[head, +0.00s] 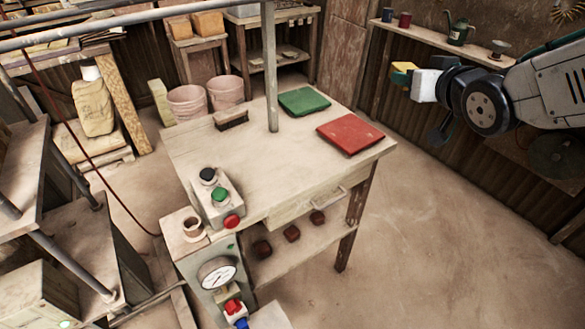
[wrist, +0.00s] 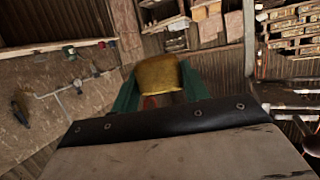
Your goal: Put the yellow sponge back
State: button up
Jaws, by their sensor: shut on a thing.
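The yellow sponge (head: 404,66) is at the upper right of the head view, at the end of my arm, off to the right of the work table. My gripper (head: 402,74) is shut on it and holds it in the air, clear of the table. In the wrist view the sponge (wrist: 157,74) sits between the two green fingers of my gripper (wrist: 158,88). Part of it is hidden by the fingers and the dark-edged body in front.
The work table (head: 245,150) bears a green pad (head: 304,101), a red pad (head: 350,136), a brush (head: 231,119) and a button box (head: 217,199). A wall shelf (head: 440,38) with cups and an oil can is behind my gripper. Floor at right is clear.

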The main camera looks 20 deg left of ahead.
jog(key=s+a+f+n+g+y, duration=0.15)
jog(key=a+f, duration=0.25)
jog(key=a, duration=0.4)
jog(key=a+f+n+g+y, duration=0.15)
jog(key=a+f, duration=0.25)
jog(key=a, duration=0.4)
jog(key=n+y, duration=0.2)
send_over(282, 175)
jog(key=shift+g, duration=0.4)
notch_tip(282, 175, down, 12)
jog(key=shift+s+f, duration=0.1)
jog(key=shift+f, duration=2.45)
jog(key=shift+f, duration=0.2)
jog(key=o, duration=0.8)
jog(key=shift+o, duration=0.6)
jog(key=shift+r, duration=0.15)
